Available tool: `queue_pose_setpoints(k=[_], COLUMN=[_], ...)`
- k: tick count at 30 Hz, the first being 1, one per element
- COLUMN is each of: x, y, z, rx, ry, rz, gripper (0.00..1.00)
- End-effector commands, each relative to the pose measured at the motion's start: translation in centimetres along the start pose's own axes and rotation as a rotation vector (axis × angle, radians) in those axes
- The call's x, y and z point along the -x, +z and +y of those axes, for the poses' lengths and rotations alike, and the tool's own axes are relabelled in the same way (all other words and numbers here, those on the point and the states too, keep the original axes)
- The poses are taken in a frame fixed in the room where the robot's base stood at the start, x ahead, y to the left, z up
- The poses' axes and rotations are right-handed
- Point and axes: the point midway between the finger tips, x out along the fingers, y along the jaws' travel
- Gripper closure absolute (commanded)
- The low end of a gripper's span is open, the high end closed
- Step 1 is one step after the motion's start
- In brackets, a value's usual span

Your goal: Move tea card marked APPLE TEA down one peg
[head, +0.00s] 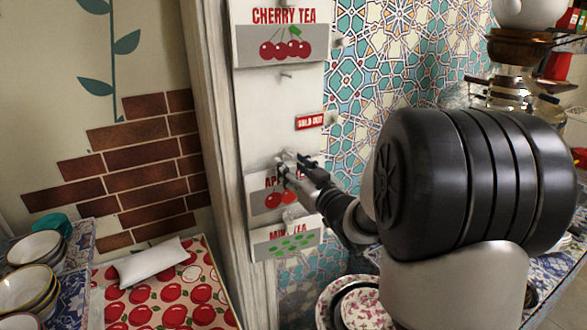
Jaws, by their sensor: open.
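The APPLE TEA card (262,199), grey with red apples, hangs low on the white board, and its lower edge meets or overlaps the top of the MINT TEA card (287,241). My gripper (281,165) is open at the upper part of the APPLE TEA card, and its fingers hide part of the lettering. I cannot tell whether the fingers touch the card or the peg there. A bare peg (287,74) shows higher up, under the CHERRY TEA card (272,47).
A red SOLD OUT tag (310,122) hangs at the board's right side, above my gripper. A tiled wall (375,75) lies to the right. A white cushion-like packet (150,262) lies on an apple-patterned cloth (185,312), beside stacked bowls (28,288). A plate (335,290) is below the board.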

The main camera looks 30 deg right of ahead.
Motion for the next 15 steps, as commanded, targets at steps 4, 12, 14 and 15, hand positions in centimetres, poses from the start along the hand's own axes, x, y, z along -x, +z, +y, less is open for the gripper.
queue_pose_setpoints(k=[4, 12, 14, 15], x=[0.0, 2.2, 3.4, 4.3], y=[0.0, 0.0, -0.1, -0.1], z=[0.0, 0.1, 0.1, 0.1], rx=[0.0, 0.0, 0.0, 0.0], ry=[0.0, 0.003, 0.004, 0.004], rz=[-0.001, 0.0, 0.001, 0.0], gripper=[0.57, 0.57, 0.57, 0.57])
